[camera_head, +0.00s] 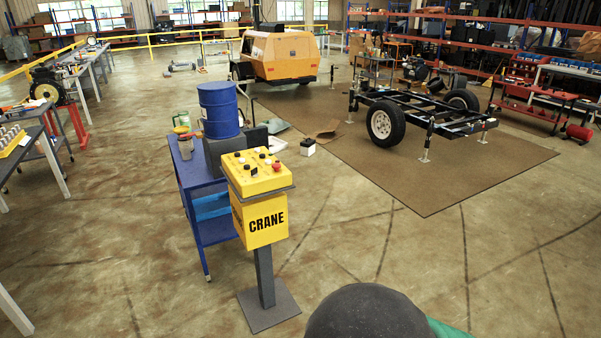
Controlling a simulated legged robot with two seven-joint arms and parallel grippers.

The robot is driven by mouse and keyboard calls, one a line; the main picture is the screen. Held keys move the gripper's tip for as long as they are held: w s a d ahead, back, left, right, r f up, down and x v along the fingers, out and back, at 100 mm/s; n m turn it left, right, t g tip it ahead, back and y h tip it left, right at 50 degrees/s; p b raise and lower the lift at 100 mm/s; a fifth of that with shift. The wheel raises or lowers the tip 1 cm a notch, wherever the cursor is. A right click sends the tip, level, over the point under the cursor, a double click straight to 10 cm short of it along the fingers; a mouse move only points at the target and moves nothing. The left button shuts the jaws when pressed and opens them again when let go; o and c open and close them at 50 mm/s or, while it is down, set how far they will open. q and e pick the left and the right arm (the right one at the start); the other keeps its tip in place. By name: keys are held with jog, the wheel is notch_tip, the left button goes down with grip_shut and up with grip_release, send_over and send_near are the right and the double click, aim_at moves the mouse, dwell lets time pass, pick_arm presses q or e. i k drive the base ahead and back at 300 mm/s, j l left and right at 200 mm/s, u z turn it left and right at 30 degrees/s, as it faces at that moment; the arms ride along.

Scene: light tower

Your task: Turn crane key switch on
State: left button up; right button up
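The yellow crane control box (262,221) is marked "CRANE" and stands on a grey post with a square floor plate, left of the picture's middle. Its sloped top panel (256,172) carries several white, black and red knobs and buttons. They are too small to tell which is the key switch or how it is set. Neither of my grippers shows. A dark rounded shape (369,313) with a bit of green beside it fills the bottom edge right of the middle; I cannot tell what it is.
A blue cart (213,229) with a blue drum (219,110) stands just behind the box. A trailer frame (420,115) sits on a brown mat (455,180), with an orange machine (280,55) behind. Workbenches line the left. The floor right of the box is clear.

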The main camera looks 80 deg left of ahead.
aim_at(254, 174)
jog(key=k+l+u, duration=0.1)
jog(key=u, duration=0.35)
jog(key=k+u, duration=0.2)
jog(key=u, duration=0.25)
jog(key=k+l+u, duration=0.1)
jog(key=u, duration=0.4)
jog(key=j+u, duration=0.25)
jog(key=u, duration=0.2)
jog(key=j+u, duration=0.25)
jog(key=u, duration=0.2)
jog(key=j+u, duration=0.25)
jog(key=u, duration=0.2)
jog(key=i+u, duration=0.15)
jog(key=u, duration=0.3)
jog(key=i+l+u, duration=0.1)
jog(key=u, duration=0.35)
jog(key=l, duration=0.1)
